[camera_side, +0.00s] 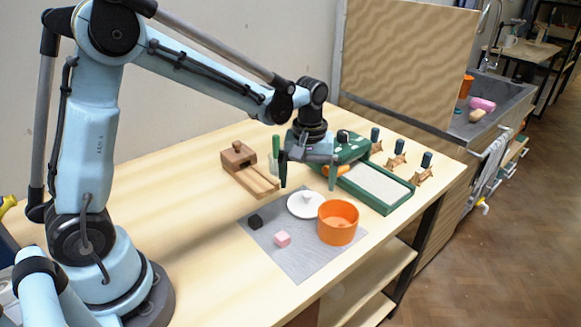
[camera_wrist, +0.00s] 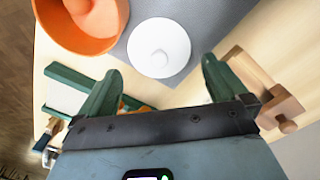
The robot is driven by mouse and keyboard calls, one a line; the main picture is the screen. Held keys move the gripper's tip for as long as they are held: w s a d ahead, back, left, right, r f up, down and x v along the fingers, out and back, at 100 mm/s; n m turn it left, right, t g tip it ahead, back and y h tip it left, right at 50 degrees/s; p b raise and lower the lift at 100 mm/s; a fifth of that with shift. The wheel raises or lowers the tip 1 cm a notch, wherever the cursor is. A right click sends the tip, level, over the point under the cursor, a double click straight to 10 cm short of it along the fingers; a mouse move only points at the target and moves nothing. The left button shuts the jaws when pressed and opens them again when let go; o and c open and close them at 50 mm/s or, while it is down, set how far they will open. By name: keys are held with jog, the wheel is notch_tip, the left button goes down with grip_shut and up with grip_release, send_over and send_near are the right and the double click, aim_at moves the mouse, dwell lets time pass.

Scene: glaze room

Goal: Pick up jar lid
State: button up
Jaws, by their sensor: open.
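The jar lid (camera_side: 306,204) is a white disc with a small round knob. It lies on a grey mat (camera_side: 290,262), just behind an orange jar (camera_side: 338,222). In the wrist view the lid (camera_wrist: 159,48) lies ahead of the fingertips, between their lines, with the orange jar (camera_wrist: 85,22) at its upper left. My gripper (camera_side: 308,181) is open and empty, above the table and apart from the lid. In the wrist view its two green fingers (camera_wrist: 162,75) are spread wide.
A black cube (camera_side: 255,221) and a pink cube (camera_side: 283,239) sit on the mat. A wooden block device (camera_side: 248,170) stands left of my gripper. A green tray (camera_side: 378,188) stands to the right, with several small wooden stands behind it.

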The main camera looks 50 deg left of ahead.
aim_at(308, 194)
jog(key=shift+f, duration=2.4)
jog(key=shift+c, duration=0.2)
jog(key=c, duration=0.6)
jog(key=shift+r, duration=0.1)
